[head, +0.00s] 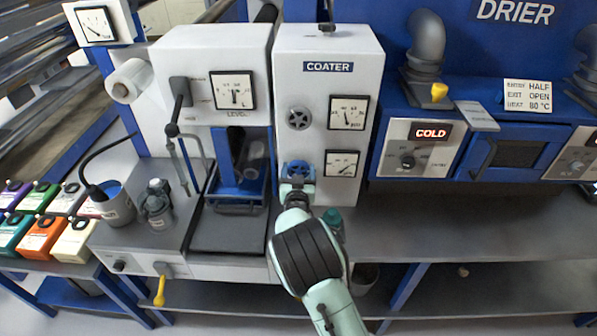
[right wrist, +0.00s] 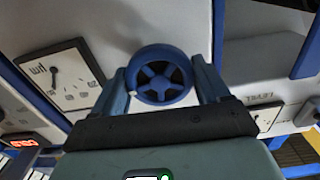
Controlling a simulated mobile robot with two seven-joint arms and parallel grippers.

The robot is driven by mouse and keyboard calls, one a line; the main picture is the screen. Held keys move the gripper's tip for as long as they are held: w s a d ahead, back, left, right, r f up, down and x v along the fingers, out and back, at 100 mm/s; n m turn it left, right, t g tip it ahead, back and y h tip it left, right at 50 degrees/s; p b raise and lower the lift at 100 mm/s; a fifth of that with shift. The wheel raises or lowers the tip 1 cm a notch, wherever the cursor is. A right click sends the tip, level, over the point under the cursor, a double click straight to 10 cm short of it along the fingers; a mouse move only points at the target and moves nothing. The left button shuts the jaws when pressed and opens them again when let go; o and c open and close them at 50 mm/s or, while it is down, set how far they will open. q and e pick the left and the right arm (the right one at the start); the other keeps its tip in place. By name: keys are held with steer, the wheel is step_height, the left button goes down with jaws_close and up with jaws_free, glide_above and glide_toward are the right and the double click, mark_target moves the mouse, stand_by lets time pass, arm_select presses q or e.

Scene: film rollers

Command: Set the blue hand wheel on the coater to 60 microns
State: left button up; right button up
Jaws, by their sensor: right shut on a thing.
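The coater (head: 326,45) is a tall white cabinet with a label at its top. The blue hand wheel (head: 297,169) is low on its front; its ring and spokes show in the right wrist view (right wrist: 161,76). My right gripper (head: 297,186) is shut on the wheel, one finger on each side of the rim. The lower dial (head: 341,163) is just right of the wheel; in the right wrist view it shows tilted at the left (right wrist: 60,76). Its scale is too small to read surely. My left gripper is not in view.
A grey hand wheel (head: 299,119) and an upper dial (head: 348,112) sit above. A level unit (head: 213,50) with a black lever stands to the left. The drier panel (head: 418,148) reads COLD at the right.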

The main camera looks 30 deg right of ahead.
steer(key=n, duration=0.3)
steer(key=shift+n+b, duration=0.3)
steer(key=shift+n, duration=0.1)
steer(key=n, duration=0.2)
steer(key=shift+n, duration=2)
steer(key=o, duration=1)
steer(key=shift+a, duration=0.1)
